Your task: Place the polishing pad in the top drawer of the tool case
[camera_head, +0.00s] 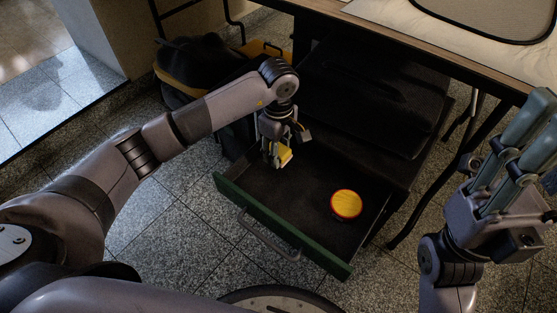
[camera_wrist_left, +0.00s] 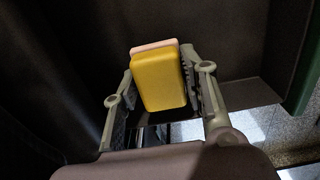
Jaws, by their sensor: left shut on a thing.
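My left gripper (camera_head: 274,148) is shut on a yellow polishing pad (camera_head: 284,156) and holds it over the left side of the open drawer (camera_head: 275,233). In the left wrist view the pad (camera_wrist_left: 160,82) sits between both fingers, with a pale pinkish layer along its far edge. The drawer has a dark inside and a green front, and it is pulled out of a dark tool case (camera_head: 365,85). I cannot tell whether the pad touches the drawer floor. My right gripper (camera_head: 525,130) is raised at the right edge, away from the drawer, with its fingers apart and nothing seen between them.
A round yellow-orange disc (camera_head: 346,204) lies in the drawer's right part. A table (camera_head: 470,58) stands above and behind the case, with its legs at the right. A dark bag (camera_head: 195,60) stands at the back left.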

